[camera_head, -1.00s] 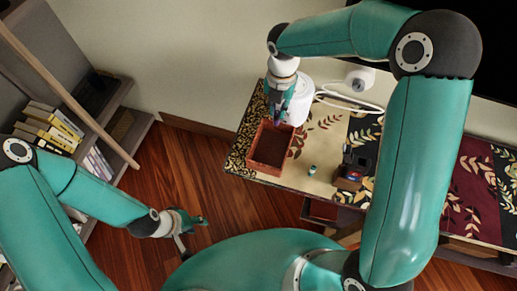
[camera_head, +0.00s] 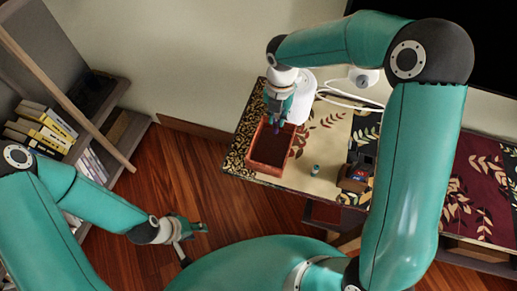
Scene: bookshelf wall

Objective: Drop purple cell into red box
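The red box (camera_head: 286,163) stands open at the left end of the table, and its inside is dark. My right gripper (camera_head: 277,120) points down over the back part of the box. A small purple cell (camera_head: 277,127) shows at its fingertips, and the fingers appear shut on it. The cell is at about the height of the box's back rim in the picture; its exact depth is hard to tell. My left gripper (camera_head: 193,235) is open and empty above the wooden floor, left of the table.
A small teal cell (camera_head: 315,170) stands on the table (camera_head: 322,187) right of the box. A dark holder (camera_head: 353,178) with red and blue parts is further right. A white cylinder (camera_head: 302,98) and cable are behind. A bookshelf (camera_head: 112,140) stands at left.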

